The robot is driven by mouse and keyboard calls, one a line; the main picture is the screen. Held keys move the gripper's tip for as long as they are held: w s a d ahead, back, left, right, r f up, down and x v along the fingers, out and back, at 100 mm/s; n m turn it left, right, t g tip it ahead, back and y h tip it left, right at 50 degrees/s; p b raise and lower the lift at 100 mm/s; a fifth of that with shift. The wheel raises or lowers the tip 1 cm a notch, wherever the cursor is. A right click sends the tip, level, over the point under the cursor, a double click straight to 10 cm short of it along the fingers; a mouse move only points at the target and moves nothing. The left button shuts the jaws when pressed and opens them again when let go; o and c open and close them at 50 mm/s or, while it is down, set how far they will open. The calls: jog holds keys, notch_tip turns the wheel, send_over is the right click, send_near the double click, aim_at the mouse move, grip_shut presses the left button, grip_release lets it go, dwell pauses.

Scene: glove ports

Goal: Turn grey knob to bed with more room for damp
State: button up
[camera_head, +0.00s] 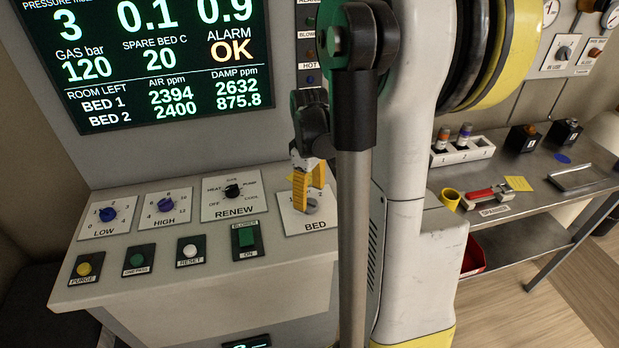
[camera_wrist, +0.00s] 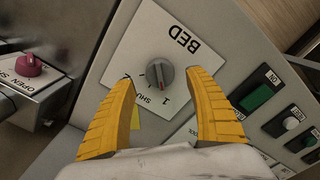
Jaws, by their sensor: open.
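The grey knob (camera_head: 312,206) sits on the white BED plate (camera_head: 293,222) at the right end of the sloped console. In the wrist view the grey knob (camera_wrist: 161,75) shows upside down, with SHUT and 1 printed near it; its exact setting is hard to read. My gripper (camera_head: 308,198) is open, its yellow fingers pointing down at the knob. In the wrist view the fingertips (camera_wrist: 162,80) lie on either side of the knob; contact is not clear. The screen (camera_head: 145,65) lists DAMP room left as 2632 for BED 1 and 875.8 for BED 2.
Left of the BED plate are the RENEW knob (camera_head: 232,191), the HIGH knob (camera_head: 166,205) and the LOW knob (camera_head: 107,215). The green BLOWER switch (camera_head: 246,238) and several push buttons sit in front. A metal bench (camera_head: 540,205) stands at the right.

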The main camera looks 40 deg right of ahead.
aim_at(309, 201)
notch_tip(309, 201, up, 9)
jog(key=shift+f, duration=0.2)
dwell(0.5)
